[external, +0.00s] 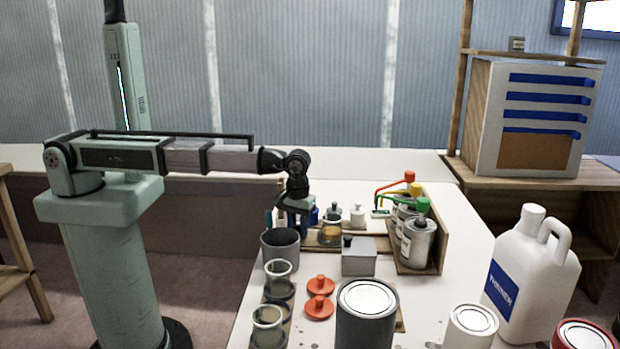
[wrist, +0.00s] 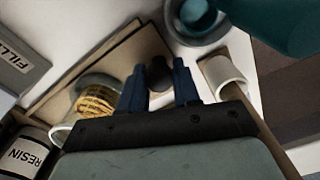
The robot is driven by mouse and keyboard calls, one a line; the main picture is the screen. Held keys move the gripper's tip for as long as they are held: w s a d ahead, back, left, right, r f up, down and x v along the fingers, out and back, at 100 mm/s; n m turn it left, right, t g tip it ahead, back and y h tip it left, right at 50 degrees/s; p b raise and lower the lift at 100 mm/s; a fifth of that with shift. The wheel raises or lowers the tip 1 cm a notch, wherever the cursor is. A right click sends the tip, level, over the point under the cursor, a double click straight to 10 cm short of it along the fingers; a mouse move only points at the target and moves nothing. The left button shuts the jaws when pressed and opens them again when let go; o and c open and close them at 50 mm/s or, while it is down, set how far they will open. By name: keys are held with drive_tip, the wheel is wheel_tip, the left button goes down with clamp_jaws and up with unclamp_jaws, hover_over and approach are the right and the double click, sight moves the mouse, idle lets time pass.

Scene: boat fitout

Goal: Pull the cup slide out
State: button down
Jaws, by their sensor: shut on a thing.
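My gripper (external: 292,212) reaches down at the back left of the white bench. In the wrist view its two blue fingers (wrist: 158,88) are closed around a dark round knob (wrist: 158,70). A brown wooden board (wrist: 68,82) runs beneath the fingers, and it also shows in the external view (external: 375,244). I take the knob to be the cup slide's handle, but the fingers and palm hide how it joins the wood. A glass jar with yellowish contents (wrist: 97,100) stands left of the fingers and a white cup (wrist: 222,72) stands to the right.
A grey lidded box (external: 359,257) and a wooden rack of cans with coloured pumps (external: 418,240) stand to the right. A dark grey pot (external: 280,249), glass cups (external: 267,325) and red lids (external: 320,285) are nearer the camera. A resin can (wrist: 22,153) is close by.

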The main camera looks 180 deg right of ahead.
drive_tip(key=shift+a, duration=0.2)
drive_tip(key=c, duration=0.9)
unclamp_jaws()
drive_tip(key=shift+r, duration=0.1)
wheel_tip(320, 180, up, 14)
drive_tip(key=shift+f, duration=0.15)
